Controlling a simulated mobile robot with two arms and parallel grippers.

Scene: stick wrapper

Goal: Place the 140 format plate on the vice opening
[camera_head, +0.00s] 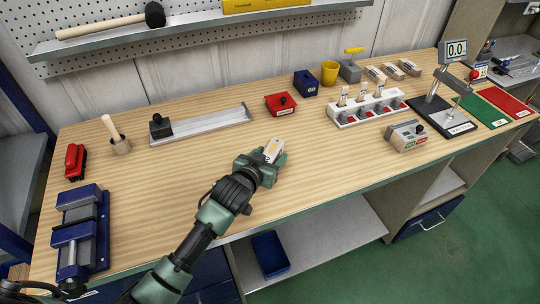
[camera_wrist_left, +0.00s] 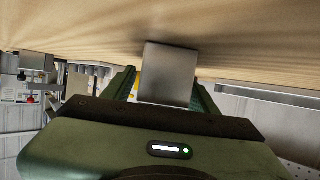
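My left gripper (camera_head: 268,160) is over the middle front of the wooden bench. A small pale grey plate with a yellow mark (camera_head: 273,150) is between its fingers. In the left wrist view the plate (camera_wrist_left: 168,72) is a plain grey metal face that fills the gap between the green fingers (camera_wrist_left: 165,95), close to the bench top. I take it for the 140 format plate, but its number is not readable. The blue vice (camera_head: 98,218) stands at the left front of the bench, apart from the gripper, with grey jaws. My right gripper is not in view.
A red block (camera_head: 281,103) and a white rack (camera_head: 365,112) stand right. The bench (camera_head: 165,185) is clear between gripper and vice.

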